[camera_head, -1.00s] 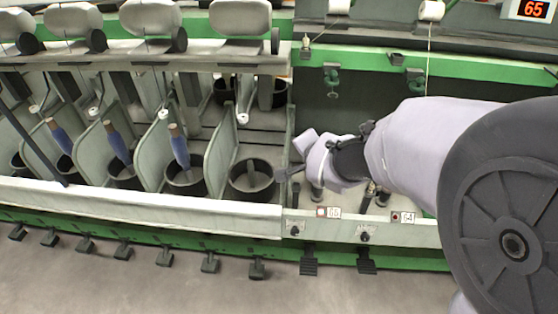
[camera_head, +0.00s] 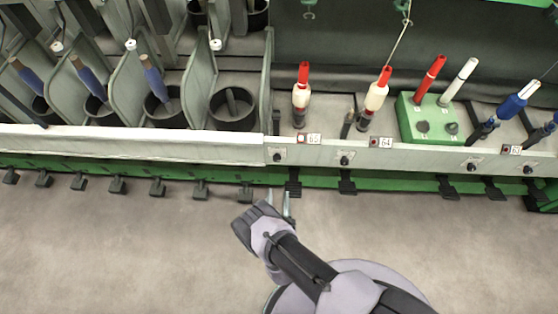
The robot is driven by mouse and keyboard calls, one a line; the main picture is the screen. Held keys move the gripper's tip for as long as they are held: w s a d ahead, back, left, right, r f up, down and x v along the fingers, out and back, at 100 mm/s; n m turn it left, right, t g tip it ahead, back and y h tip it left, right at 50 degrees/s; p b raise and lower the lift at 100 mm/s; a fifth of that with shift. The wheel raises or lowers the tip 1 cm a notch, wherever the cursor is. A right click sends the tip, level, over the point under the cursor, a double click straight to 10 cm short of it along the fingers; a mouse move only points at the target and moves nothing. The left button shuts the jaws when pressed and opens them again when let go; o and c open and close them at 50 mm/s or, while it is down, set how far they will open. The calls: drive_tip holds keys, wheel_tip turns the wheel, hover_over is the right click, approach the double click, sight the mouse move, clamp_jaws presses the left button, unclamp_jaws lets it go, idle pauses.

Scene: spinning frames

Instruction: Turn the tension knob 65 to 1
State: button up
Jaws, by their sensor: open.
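The tension knob 65 (camera_head: 277,157) is a small dark knob on the pale front rail, just left of and below the label 65 (camera_head: 310,139). Its exact turn setting is too small to read. My gripper (camera_head: 279,203) is open and empty, with two thin grey fingers pointing up the picture towards the rail. In the picture it lies below the knob, apart from it, over the floor and the pedals.
Another knob (camera_head: 344,160) sits to the right near the label 64 (camera_head: 381,142). Red-topped bobbins (camera_head: 301,95) and a green block (camera_head: 424,123) stand behind the rail. Black pedals (camera_head: 294,187) stick out below. The grey floor (camera_head: 120,250) is clear.

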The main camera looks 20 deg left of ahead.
sight(277, 161)
drive_tip(key=b+x, duration=0.5)
drive_tip(key=x, duration=0.8)
drive_tip(key=shift+w+f, duration=0.1)
drive_tip(key=shift+f, duration=0.1)
drive_tip(key=shift+w+a+r, duration=0.1)
drive_tip(key=shift+w+r, duration=0.1)
drive_tip(key=shift+w, duration=0.35)
clamp_jaws()
